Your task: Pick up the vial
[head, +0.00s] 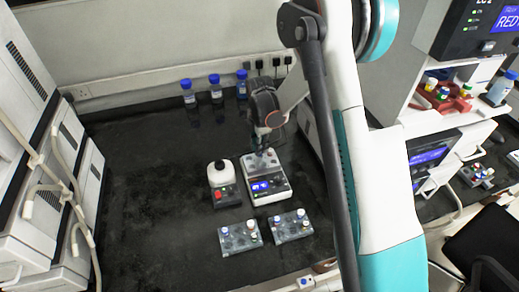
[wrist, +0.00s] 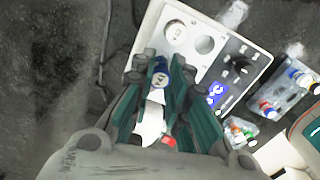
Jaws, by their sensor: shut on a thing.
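The vial (wrist: 160,79) has a blue cap with a pale label on top. In the wrist view it is between the teal-lined fingers of my gripper (wrist: 161,88), which is shut on it. In the head view my gripper (head: 262,148) is over the back part of a white instrument (head: 280,187) with a blue display. The vial cannot be made out there. In the wrist view the instrument (wrist: 190,68) shows round wells beside the vial. I cannot tell whether the vial's lower end is clear of the instrument.
A small white-topped device (head: 220,172) stands left of the instrument. Two racks, left (head: 240,244) and right (head: 291,235), hold capped vials in front. Several blue-capped bottles (head: 215,92) stand by the back wall. White machines (head: 30,190) line the left side. The bench (head: 145,170) is clear at centre left.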

